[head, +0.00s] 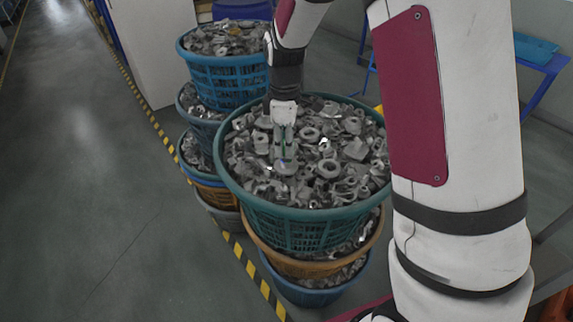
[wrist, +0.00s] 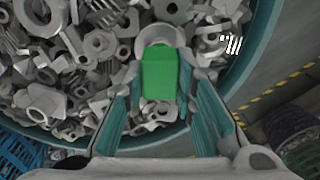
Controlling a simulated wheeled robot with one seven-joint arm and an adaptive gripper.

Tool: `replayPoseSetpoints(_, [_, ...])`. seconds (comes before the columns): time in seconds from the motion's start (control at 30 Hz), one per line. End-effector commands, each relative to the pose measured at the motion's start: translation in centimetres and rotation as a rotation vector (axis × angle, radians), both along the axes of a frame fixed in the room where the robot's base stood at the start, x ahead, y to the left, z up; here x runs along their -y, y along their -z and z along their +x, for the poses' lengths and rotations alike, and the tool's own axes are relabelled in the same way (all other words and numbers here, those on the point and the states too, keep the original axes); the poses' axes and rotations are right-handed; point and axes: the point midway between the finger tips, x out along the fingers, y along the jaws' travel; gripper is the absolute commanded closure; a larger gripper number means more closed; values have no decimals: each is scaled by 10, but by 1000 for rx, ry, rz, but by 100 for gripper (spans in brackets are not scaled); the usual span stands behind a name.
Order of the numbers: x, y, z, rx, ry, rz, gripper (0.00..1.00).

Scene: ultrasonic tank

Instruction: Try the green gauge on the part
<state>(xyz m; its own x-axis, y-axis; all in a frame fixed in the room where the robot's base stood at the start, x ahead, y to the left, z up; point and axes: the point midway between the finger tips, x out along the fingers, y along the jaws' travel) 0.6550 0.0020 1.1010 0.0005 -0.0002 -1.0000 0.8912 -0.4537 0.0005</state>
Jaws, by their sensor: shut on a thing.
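The green gauge (wrist: 160,75) is a bright green block between the two fingers of my gripper (wrist: 160,95) in the wrist view. My gripper is shut on it. In the head view my gripper (head: 283,148) points down over the left half of the teal basket, close above the heap. A grey rounded metal part (wrist: 153,34) lies at the gauge's far end in the wrist view. The gauge overlaps it there, and I cannot tell whether they touch. My fingers hide the sides of the gauge.
The teal basket (head: 305,216) is full of loose grey metal parts and stands on other baskets. More stacked baskets, with a blue one (head: 226,80) on top, stand behind left. Clear floor (head: 90,200) lies left of the yellow-black tape.

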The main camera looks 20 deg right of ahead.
Motion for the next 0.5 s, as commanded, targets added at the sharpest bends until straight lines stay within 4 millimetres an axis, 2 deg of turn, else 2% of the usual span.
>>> replayPoseSetpoints(0.5, [0,-19,0,0,1,1,100])
